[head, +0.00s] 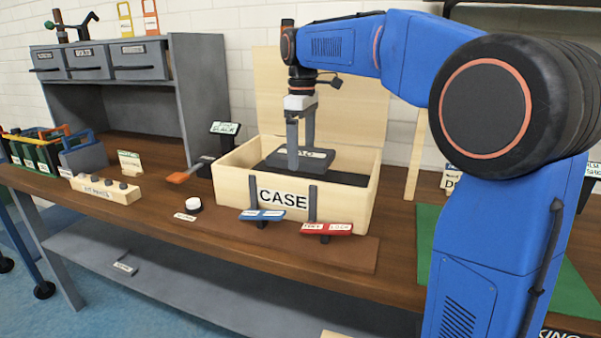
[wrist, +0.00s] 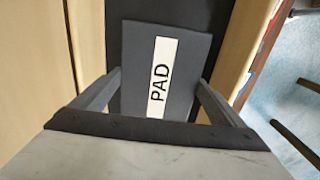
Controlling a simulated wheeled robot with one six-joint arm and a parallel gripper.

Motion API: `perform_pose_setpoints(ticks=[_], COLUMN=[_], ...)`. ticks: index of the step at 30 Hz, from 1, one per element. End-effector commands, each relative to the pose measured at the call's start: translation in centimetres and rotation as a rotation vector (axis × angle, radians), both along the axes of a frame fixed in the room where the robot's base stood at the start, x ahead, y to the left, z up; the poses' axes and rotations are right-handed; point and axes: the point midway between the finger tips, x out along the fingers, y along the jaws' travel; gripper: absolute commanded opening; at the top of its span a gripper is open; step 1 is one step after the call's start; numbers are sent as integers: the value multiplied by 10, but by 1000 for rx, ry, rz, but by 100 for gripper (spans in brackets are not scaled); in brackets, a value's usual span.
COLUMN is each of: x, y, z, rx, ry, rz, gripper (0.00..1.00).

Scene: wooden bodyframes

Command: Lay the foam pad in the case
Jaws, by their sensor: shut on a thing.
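The case (head: 233,189) is an open light-wood box labelled CASE, with its lid (head: 345,110) raised at the back. Its inside floor is dark. The foam pad (head: 315,160) is a dark grey slab with a white PAD label, which reads clearly in the wrist view (wrist: 182,60). My gripper (head: 301,150) is shut on the pad, with a finger at each side of it in the wrist view (wrist: 160,95). The pad is over or within the case opening. I cannot tell whether it touches the case floor.
A white round item (head: 193,204) and an orange-handled tool (head: 184,175) lie to the left. A green mat (head: 428,225) lies right.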

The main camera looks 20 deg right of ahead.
Motion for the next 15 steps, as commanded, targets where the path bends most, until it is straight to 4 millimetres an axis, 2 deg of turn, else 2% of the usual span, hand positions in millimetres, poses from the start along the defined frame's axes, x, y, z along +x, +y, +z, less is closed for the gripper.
perform_pose_setpoints(ticks=[3,11,15], x=[-1,0,0], y=[0,0,0], z=[-16,-33,-52], rx=[0,0,0], ry=[1,1,3], rz=[0,0,0], gripper=[72,72,72])
